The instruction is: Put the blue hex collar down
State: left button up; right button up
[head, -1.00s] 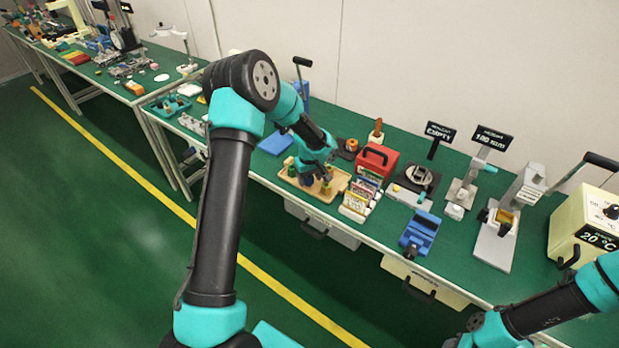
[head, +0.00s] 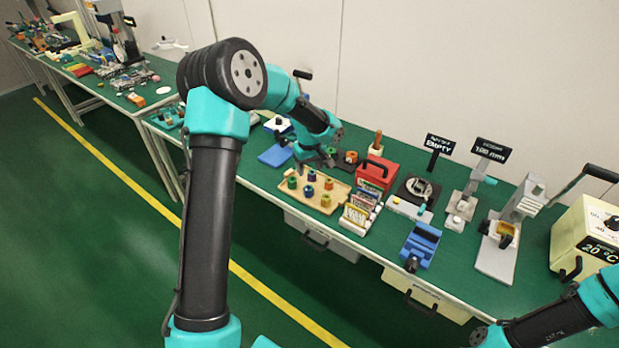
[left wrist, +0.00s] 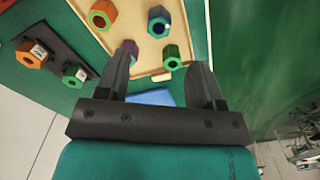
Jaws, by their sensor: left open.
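The blue hex collar (head: 311,176) sits in the wooden tray (head: 340,203) among several other collars. In the left wrist view the blue collar (left wrist: 158,20) stands near the top, apart from my fingers. My left gripper (head: 326,160) is open and empty, above the back of the tray. Its two black fingers (left wrist: 158,68) are spread in the left wrist view. A purple collar (left wrist: 130,47) shows next to the left finger, a green collar (left wrist: 172,55) between the fingers, and an orange collar (left wrist: 103,15) at upper left. My right gripper is out of view.
A dark stand (head: 344,165) with collars is behind the tray. A red box (head: 377,172) and a card rack (head: 357,218) stand at its right. A blue vise (head: 421,245) is farther right. A blue mat (head: 275,155) lies at left.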

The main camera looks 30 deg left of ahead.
pick_arm(q)
jog(key=shift+r, duration=0.75)
